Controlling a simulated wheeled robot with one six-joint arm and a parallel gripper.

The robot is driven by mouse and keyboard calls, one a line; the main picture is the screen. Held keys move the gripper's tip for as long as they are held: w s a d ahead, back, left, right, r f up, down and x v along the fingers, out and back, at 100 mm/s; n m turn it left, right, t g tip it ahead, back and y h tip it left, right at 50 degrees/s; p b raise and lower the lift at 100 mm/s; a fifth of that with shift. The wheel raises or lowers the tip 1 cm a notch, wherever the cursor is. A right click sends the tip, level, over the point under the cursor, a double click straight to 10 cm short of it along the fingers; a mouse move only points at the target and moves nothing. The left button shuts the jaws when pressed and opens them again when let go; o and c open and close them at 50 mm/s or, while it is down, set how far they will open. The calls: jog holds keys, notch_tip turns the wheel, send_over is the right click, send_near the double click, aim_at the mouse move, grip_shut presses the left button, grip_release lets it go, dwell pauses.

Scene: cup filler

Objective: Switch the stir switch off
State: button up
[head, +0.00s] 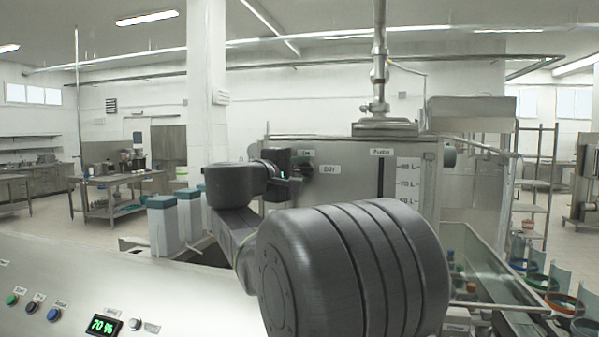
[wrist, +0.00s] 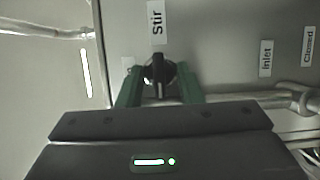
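The stir switch (wrist: 158,72) is a round black rotary knob on the grey metal panel, below the "Stir" label (wrist: 157,17) in the wrist view. Its dark grip bar points up and down in that picture. My gripper (wrist: 158,88) has green fingers, one on each side of the knob, spread apart. Small gaps seem to show between fingers and knob; contact is not clear. In the head view my gripper (head: 295,164) is at the tank's front panel, left of centre, and hides most of the switch.
The tank panel (head: 345,178) carries a level scale. "Inlet" (wrist: 266,58) and "Closed" labels sit right of the switch in the wrist view, with a pipe (wrist: 255,92) below them. A control console (head: 100,285) with buttons and a 70 % display stands at the front left.

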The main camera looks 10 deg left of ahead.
jog(key=b+v, duration=0.3)
jog(key=v, duration=1)
jog(key=shift+s+a+b, duration=0.2)
jog(key=shift+s+b, duration=0.2)
jog(key=p+x, duration=0.4)
jog(key=x, duration=1)
jog(key=shift+r, duration=0.1)
